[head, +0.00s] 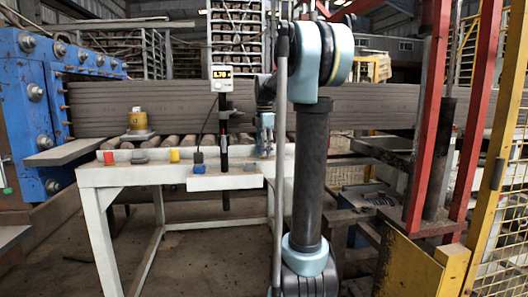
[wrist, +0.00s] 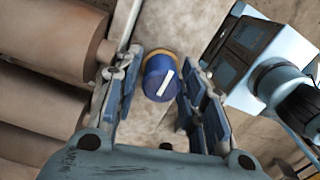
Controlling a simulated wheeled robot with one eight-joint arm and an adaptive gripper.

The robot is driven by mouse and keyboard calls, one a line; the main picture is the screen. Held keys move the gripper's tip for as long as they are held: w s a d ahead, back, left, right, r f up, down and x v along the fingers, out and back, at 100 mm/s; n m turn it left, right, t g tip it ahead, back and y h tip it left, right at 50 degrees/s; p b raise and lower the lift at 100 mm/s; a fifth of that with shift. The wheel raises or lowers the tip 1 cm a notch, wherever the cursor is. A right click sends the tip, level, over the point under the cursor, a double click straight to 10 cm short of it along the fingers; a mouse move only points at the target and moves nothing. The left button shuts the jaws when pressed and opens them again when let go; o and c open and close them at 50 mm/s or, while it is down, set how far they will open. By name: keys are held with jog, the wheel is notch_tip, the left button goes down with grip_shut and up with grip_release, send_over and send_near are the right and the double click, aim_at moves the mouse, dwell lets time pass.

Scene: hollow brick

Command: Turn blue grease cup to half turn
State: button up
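In the wrist view the blue grease cup (wrist: 158,82) has a round blue cap with a white pointer bar slanting up to the right, and a brass-coloured rim behind it. My gripper (wrist: 158,72) is open, with one finger on each side of the cup. A small gap shows at the left finger; the right finger is close, and I cannot tell whether it touches. In the head view my gripper (head: 265,140) points down over the right part of the white bench. A small blue piece (head: 198,158) stands at the bench front; I cannot tell if it is this cup.
The white bench (head: 140,175) carries a row of rollers, also at left in the wrist view (wrist: 45,45). Red (head: 109,158), grey (head: 140,157) and yellow (head: 174,155) pieces stand along its front. A display (head: 221,77) on a black post stands left of my gripper.

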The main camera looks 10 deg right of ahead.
jog(key=shift+f, duration=0.1)
jog(key=shift+c, duration=0.6)
jog(key=c, duration=0.7)
